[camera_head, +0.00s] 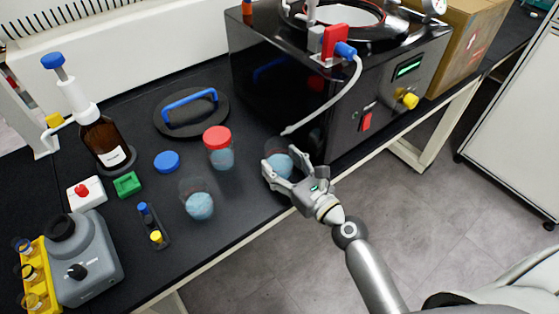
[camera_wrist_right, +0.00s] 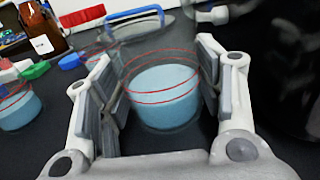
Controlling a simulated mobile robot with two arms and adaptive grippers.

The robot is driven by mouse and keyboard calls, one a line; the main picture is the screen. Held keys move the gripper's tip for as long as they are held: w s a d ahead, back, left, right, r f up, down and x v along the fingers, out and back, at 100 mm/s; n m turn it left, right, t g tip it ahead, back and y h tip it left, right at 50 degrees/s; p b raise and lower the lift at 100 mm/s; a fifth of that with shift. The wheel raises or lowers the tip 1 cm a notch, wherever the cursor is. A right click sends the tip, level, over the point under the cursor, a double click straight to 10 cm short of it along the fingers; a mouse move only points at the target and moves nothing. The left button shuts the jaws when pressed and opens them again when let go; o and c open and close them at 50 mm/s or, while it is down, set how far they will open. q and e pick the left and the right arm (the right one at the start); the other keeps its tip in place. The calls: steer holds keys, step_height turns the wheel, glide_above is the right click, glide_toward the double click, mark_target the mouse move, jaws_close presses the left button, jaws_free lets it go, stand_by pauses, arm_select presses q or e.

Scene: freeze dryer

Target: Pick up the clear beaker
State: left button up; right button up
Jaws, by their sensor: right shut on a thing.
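A clear beaker (camera_head: 279,160) with pale blue contents stands on the black bench near its front edge, beside the freeze dryer. It also shows in the right wrist view (camera_wrist_right: 164,95), upright, with thin red rings around its wall. My right gripper (camera_head: 284,172) has its fingers on either side of this beaker and is shut on it; the beaker's base appears at bench level. A second clear beaker (camera_head: 198,200) with blue contents stands to the left. A jar with a red lid (camera_head: 219,150) and blue contents stands between and behind them. My left gripper is not in view.
The black freeze dryer (camera_head: 300,105) stands just behind and right of the held beaker, with a pale hose (camera_head: 330,108) hanging close. A black lid with a blue handle (camera_head: 190,110), a brown bottle (camera_head: 103,140) and a grey mixer (camera_head: 85,262) occupy the left.

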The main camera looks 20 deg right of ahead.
steer(key=shift+c, duration=1.2)
steer(key=shift+r, duration=0.1)
